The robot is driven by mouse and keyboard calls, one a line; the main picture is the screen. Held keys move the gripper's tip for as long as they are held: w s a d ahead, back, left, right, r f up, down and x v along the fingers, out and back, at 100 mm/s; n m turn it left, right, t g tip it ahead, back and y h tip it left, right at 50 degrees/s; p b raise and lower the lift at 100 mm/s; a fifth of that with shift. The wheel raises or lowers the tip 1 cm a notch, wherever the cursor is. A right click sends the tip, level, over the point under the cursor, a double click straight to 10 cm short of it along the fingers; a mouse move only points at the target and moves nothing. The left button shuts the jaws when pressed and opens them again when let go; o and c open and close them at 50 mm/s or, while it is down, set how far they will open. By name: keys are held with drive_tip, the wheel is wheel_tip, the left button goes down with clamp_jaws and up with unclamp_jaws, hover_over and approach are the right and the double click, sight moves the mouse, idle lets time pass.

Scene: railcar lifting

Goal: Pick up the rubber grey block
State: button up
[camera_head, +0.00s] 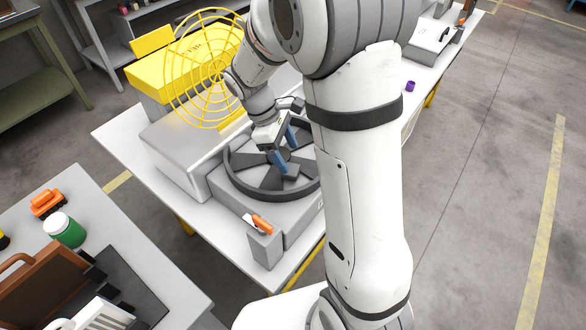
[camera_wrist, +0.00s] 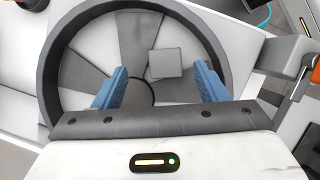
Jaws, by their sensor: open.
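The grey block (camera_wrist: 166,63) is a small square piece. It lies on the round fan-like plate (camera_wrist: 78,70) inside a dark raised ring, right of the hub. In the head view the block (camera_head: 291,170) shows just beside my fingertips. My gripper (camera_wrist: 158,80) is open with blue fingers, one on each side of the block in the wrist view. The block sits nearer the right finger, and a gap shows on both sides. My gripper (camera_head: 282,152) is over the ring in the head view. I cannot tell its exact height above the block.
The dark ring wall (camera_head: 238,182) surrounds the plate. A yellow wire guard (camera_head: 205,65) and yellow box (camera_head: 165,80) stand behind. An orange-handled tool (camera_head: 261,224) sits in a grey holder (camera_head: 265,248) at the front. My arm hides part of the table's right side.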

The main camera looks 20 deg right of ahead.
sight(291, 168)
drive_tip(key=x, duration=0.2)
drive_tip(key=a+x, duration=0.1)
drive_tip(key=x, duration=0.1)
drive_tip(key=shift+d+f, duration=0.1)
drive_tip(key=shift+f, duration=0.15)
drive_tip(key=c, duration=1)
